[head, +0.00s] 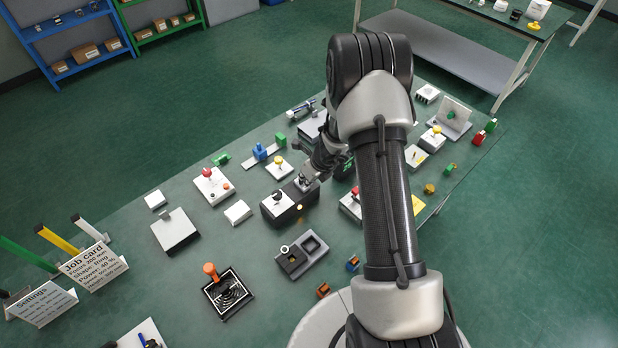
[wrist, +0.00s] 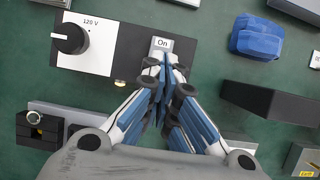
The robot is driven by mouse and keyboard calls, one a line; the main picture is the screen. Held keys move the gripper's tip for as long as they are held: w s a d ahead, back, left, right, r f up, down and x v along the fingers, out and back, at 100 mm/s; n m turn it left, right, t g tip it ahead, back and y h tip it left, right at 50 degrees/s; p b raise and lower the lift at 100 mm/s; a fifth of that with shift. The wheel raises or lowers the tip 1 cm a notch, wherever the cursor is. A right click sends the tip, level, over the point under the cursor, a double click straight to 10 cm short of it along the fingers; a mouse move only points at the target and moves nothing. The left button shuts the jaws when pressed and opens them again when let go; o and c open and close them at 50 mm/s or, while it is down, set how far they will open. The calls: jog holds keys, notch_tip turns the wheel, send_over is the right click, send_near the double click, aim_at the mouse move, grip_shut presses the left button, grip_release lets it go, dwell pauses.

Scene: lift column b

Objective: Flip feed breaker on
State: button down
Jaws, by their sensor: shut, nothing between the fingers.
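A black box (wrist: 120,28) with a white panel (wrist: 83,56) marked "120 V" and a black knob (wrist: 72,38) lies under my gripper. At its right end is a small pale switch piece (wrist: 160,43) labelled "On". My gripper (wrist: 166,62) is shut and empty, with its fingertips just at the lower edge of the "On" piece. I cannot tell whether they touch it. In the head view the same box (head: 291,213) stands mid-table, and my gripper (head: 305,181) is over its right end. The fingers hide part of the switch.
A blue block (wrist: 256,36) and a dark box (wrist: 268,102) lie right of my gripper in the wrist view. Several other devices crowd the table (head: 178,285).

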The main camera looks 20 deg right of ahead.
jog(key=shift+w+a+r+p, duration=0.15)
jog(key=shift+w+p, duration=0.2)
jog(key=shift+w, duration=0.15)
dwell(1.2)
jog(key=shift+r+p, duration=0.7)
jog(key=shift+r, duration=0.15)
